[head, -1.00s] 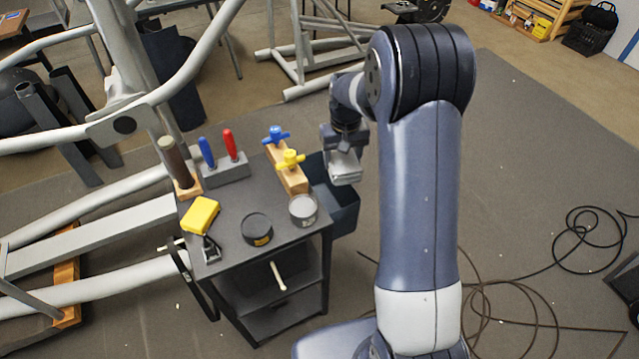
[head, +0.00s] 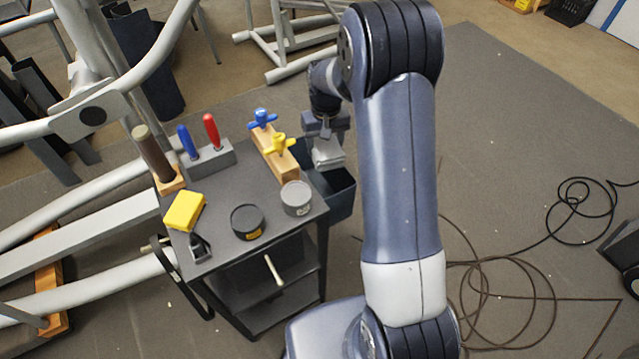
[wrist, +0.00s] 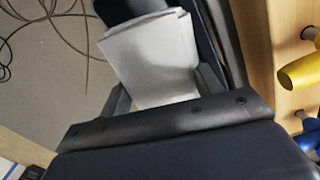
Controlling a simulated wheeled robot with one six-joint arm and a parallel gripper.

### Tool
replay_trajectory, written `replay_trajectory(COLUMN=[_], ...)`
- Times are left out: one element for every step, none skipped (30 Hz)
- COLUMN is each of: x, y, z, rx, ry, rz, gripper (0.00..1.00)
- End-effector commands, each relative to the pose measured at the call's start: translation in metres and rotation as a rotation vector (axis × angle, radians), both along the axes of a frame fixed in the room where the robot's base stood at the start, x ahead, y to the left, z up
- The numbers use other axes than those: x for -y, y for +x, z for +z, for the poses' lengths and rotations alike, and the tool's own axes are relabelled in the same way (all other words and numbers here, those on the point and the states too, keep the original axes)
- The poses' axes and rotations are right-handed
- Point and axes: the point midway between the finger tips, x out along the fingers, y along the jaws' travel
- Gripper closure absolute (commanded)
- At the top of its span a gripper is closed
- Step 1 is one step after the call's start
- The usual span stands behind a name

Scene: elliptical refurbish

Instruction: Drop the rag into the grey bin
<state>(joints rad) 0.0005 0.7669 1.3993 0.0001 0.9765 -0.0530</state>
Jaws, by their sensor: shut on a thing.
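The rag (wrist: 152,58) is a folded pale grey-white cloth. My gripper (head: 327,148) is shut on it, and the rag also shows below the fingers in the head view (head: 328,159). The grey bin (head: 340,203) is a dark blue-grey open box at the right side of the cart. The rag is held over or just above the bin's opening; the exact height is hard to tell. My arm hides part of the bin. In the wrist view a dark bin wall (wrist: 222,45) shows behind and beside the rag.
The dark cart (head: 215,265) holds a yellow block (head: 185,211), two round tins, a block with blue and red handles (head: 209,161), and a wooden block with blue and yellow knobs (head: 283,165) close to my gripper. Cables (head: 510,280) lie on the floor at right.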

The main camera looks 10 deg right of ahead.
Motion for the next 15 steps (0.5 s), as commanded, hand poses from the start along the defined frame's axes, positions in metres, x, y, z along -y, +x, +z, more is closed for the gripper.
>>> replay_trajectory(x=[0.0000,0.0000,0.0000,0.0000,0.0000,0.0000,0.0000,0.0000,0.0000,0.0000,0.0000,0.0000,0.0000,0.0000,0.0000], y=[0.0001,0.0001,0.0001,0.0001,0.0001,0.0001,0.0001,0.0001,0.0001,0.0001,0.0001,0.0001,0.0001,0.0001,0.0001], z=[-0.0014,-0.0013,-0.0009,-0.0007,-0.0006,-0.0005,-0.0006,-0.0005,-0.0005,-0.0005,-0.0005,-0.0005,-0.0005,-0.0005,-0.0005], rx=[0.000,0.001,0.001,0.001,0.000,0.000,0.000,0.000,0.000,0.000,0.000,0.000,0.000,0.000,0.000], ry=[0.000,0.000,0.000,0.000,0.000,0.000,0.000,0.000,0.000,0.000,0.000,0.000,0.000,0.000,0.000], rz=[0.000,0.000,0.000,0.000,0.000,0.000,0.000,0.000,0.000,0.000,0.000,0.000,0.000,0.000,0.000], gripper=[0.64,0.64,0.64,0.64,0.64,0.64,0.64,0.36,0.33,0.31,0.28,0.25,0.22,0.20,0.17])
